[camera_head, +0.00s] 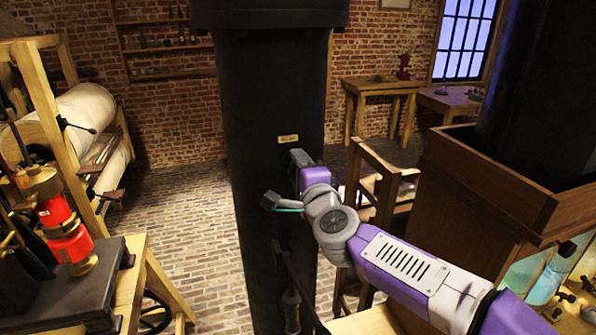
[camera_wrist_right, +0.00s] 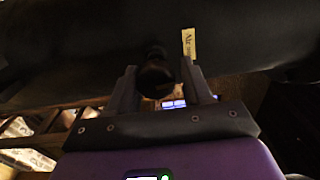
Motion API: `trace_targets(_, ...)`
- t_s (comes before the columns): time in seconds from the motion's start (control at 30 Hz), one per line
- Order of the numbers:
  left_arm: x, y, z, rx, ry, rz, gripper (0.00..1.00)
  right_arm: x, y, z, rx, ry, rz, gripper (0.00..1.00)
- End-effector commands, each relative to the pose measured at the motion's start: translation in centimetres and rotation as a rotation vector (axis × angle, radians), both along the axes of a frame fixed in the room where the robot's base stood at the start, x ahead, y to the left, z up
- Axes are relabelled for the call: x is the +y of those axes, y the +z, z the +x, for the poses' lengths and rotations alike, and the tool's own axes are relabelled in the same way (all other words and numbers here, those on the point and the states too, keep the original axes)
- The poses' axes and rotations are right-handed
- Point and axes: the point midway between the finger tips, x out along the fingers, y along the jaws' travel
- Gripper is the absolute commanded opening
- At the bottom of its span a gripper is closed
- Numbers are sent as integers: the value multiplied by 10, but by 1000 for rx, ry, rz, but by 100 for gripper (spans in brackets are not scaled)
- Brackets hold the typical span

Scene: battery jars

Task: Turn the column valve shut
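The black column (camera_head: 270,90) stands upright in the middle of the head view, with a small yellow label (camera_head: 288,139) on its face. My right gripper (camera_head: 291,157) is at the column just below the label; my arm and hand hide the valve there. In the right wrist view, a dark round valve knob (camera_wrist_right: 155,73) sits between the two spread fingers of my right gripper (camera_wrist_right: 158,68). The label (camera_wrist_right: 188,45) shows just beyond the right finger. The gripper looks open around the knob; contact is hard to tell in the dark. My left gripper is not in view.
A wooden bench with a red device (camera_head: 68,240) stands at the left. A wooden cabinet (camera_head: 490,185) with glass jars (camera_head: 530,270) stands close at the right. A wooden chair (camera_head: 375,195) is behind my right arm. The brick floor left of the column is clear.

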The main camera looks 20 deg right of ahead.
Motion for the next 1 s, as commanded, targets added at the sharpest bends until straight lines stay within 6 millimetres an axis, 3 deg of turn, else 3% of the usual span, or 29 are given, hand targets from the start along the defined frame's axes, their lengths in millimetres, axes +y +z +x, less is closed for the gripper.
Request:
trace_targets(0.1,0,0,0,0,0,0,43,-1,-1,0,1,-1,-1,64)
trace_targets(0.43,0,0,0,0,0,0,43,1,-2,-4,4,3,-3,64)
trace_targets(0.8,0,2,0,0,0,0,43,-2,-1,-57,2,0,-3,64)
trace_targets(1.0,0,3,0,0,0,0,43,-2,-1,-73,3,1,-2,64)
